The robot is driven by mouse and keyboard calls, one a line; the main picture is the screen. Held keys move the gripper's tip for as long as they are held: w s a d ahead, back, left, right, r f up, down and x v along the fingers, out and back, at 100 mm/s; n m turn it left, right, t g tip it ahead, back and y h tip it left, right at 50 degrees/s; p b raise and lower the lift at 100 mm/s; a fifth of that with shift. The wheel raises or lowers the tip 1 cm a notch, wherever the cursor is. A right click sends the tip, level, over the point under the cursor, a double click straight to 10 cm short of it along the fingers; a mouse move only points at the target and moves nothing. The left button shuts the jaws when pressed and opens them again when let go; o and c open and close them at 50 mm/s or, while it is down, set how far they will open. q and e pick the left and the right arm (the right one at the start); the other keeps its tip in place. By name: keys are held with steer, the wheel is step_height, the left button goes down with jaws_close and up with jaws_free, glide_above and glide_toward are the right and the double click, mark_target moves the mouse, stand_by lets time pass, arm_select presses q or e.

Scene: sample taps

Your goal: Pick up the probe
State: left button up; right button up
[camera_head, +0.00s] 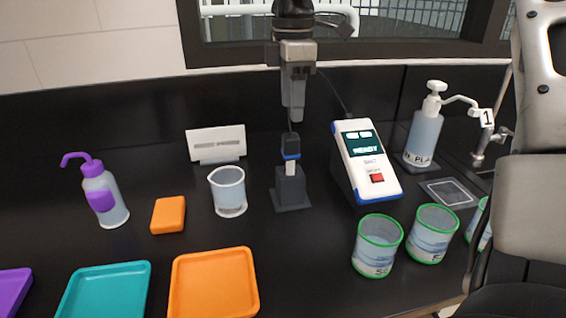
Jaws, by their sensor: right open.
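The probe (290,146) has a dark cap, a blue band and a pale lower part. It stands upright in a dark square-based holder (291,188) on the black bench. My right gripper (293,112) hangs directly above the probe in the picture, pointing down. It is open, with its fingers nearly in line from this view. A thin dark line runs between the fingertips and the probe's top. I cannot tell how far apart they are in depth. The meter (366,162) reads READY and stands right of the holder. My left gripper is not in view.
A beaker (228,192) stands left of the holder. Green-rimmed cups (376,246) stand front right, and a pump bottle (424,135) back right. An orange block (168,214), a purple-topped wash bottle (103,195) and coloured trays (212,282) are on the left. Bare bench lies before the holder.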

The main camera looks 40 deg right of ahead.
mark_target(290, 153)
step_height(290, 153, down, 6)
steer(key=shift+f, duration=0.1)
steer(key=shift+w+d+f+p, duration=0.15)
steer(key=shift+f+p, duration=0.4)
steer(key=shift+f, duration=0.9)
steer(key=shift+w+d+f+p, duration=0.15)
steer(key=shift+f+p, duration=0.35)
steer(key=shift+f, duration=0.95)
steer(key=shift+a, duration=0.1)
steer(key=c, duration=1)
